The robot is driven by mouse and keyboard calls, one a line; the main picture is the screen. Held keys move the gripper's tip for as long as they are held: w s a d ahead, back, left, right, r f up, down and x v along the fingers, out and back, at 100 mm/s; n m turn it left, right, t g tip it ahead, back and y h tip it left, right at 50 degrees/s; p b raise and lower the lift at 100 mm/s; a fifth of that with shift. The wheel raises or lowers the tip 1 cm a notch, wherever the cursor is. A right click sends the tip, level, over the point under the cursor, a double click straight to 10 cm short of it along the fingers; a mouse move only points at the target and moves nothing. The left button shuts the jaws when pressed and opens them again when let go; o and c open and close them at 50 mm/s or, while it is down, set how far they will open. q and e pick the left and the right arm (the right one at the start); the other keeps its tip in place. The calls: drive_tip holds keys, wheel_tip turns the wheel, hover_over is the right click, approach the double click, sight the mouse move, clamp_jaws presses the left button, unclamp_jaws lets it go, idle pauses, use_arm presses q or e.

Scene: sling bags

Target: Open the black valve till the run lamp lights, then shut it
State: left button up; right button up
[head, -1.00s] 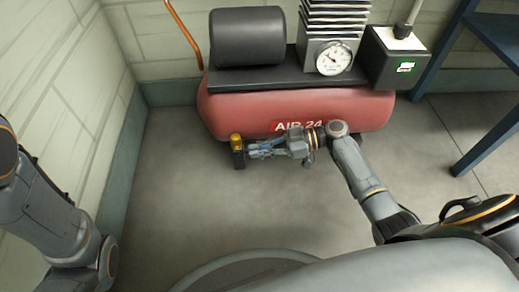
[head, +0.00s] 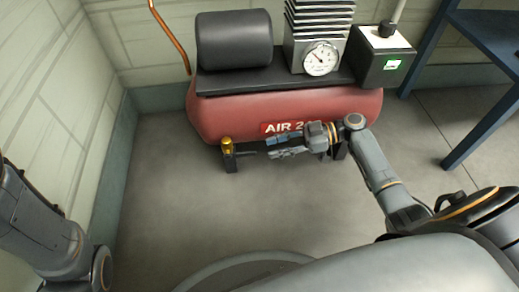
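The red air compressor (head: 220,118) stands against the back wall. A small valve with a brass-yellow top (head: 227,145) sits low at its front left. A thin black handle (head: 246,154) appears to point right from the valve. My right gripper (head: 270,147) is just right of the valve, below the AIR label, with its fingers apart and nothing between them. A gap shows between the fingertips and the valve. A small green and white lit panel (head: 392,65) shows on the dark box; I cannot tell whether it is the run lamp. My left gripper is out of view.
A round gauge (head: 321,59) is on the compressor's top, beside a black cylinder (head: 234,39). A blue rack (head: 482,110) stands at the right. A copper pipe (head: 172,38) rises at the left. The floor in front is clear.

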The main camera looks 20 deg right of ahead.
drive_tip(key=v, duration=0.4)
drive_tip(key=shift+d, duration=0.1)
idle(0.4)
